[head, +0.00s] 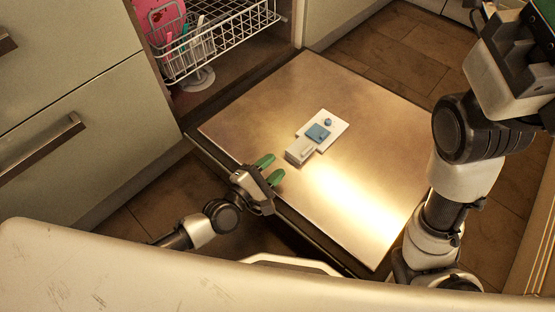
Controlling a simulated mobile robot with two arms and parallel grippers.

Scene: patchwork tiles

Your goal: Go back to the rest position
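My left gripper (270,171) shows in the head view with its two green fingertips spread apart and nothing between them. It is above the near left edge of the open dishwasher door (365,185). A small white and grey part with a blue cap (318,132) lies on the door, to the right of the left gripper and apart from it. My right arm (465,150) rises along the right side. The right gripper's fingers are not clearly visible at the top right corner.
The dishwasher door lies flat and open. A white wire rack (215,45) stands inside with a pink plate (163,18) and several utensils. Cabinet drawers (75,120) with metal handles are at the left. A pale surface (150,275) crosses the bottom. Brown tiled floor (385,45) shows behind the door.

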